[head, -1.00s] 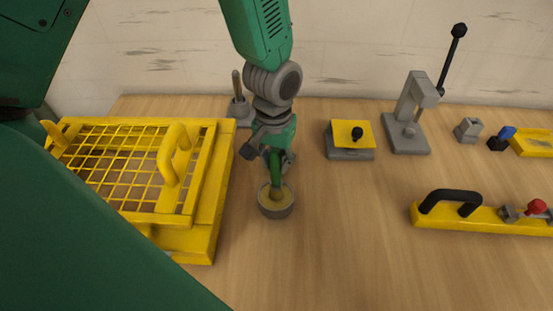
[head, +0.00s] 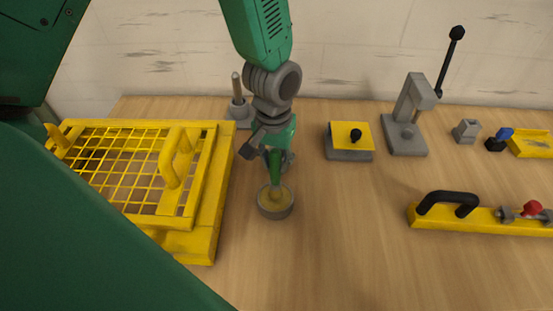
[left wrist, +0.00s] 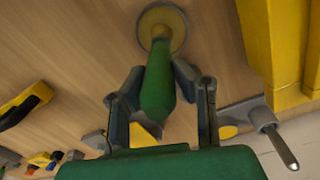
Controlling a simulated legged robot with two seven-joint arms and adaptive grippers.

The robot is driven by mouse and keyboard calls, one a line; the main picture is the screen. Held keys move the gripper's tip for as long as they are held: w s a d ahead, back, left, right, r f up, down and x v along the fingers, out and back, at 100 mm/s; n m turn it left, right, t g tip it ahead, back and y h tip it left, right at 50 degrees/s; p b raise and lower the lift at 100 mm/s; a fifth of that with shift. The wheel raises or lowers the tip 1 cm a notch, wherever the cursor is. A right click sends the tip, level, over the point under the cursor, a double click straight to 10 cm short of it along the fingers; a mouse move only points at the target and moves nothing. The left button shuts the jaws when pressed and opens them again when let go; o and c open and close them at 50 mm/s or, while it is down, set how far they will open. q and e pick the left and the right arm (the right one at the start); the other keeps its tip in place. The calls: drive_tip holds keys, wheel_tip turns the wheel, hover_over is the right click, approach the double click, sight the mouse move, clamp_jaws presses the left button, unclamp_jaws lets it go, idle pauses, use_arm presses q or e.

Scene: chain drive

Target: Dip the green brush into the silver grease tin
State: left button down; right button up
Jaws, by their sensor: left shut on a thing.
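The silver grease tin (head: 276,211) is a low round grey tin with yellowish grease, standing on the table right of the yellow mesh guard. My left gripper (head: 277,158) is above it, pointing down and shut on the green brush (head: 275,168). The brush is near upright, and its lower end is inside the tin's opening; how deep it sits in the grease I cannot tell. In the left wrist view the green brush handle (left wrist: 158,85) lies between the two fingers, with the tin (left wrist: 163,25) at its far end. My right gripper is not in view.
A yellow mesh guard (head: 226,185) with handles stands close left of the tin. Behind are a grey post on a base (head: 238,110), a yellow-topped block (head: 349,137) and a lever press (head: 408,135). A yellow bar (head: 480,218) with a black handle lies right. Table between is clear.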

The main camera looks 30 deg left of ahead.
sight(275, 151)
use_arm(q)
drive_tip(key=shift+r+p, duration=2.75)
drive_tip(key=shift+r, duration=0.3)
drive_tip(key=shift+f, duration=0.1)
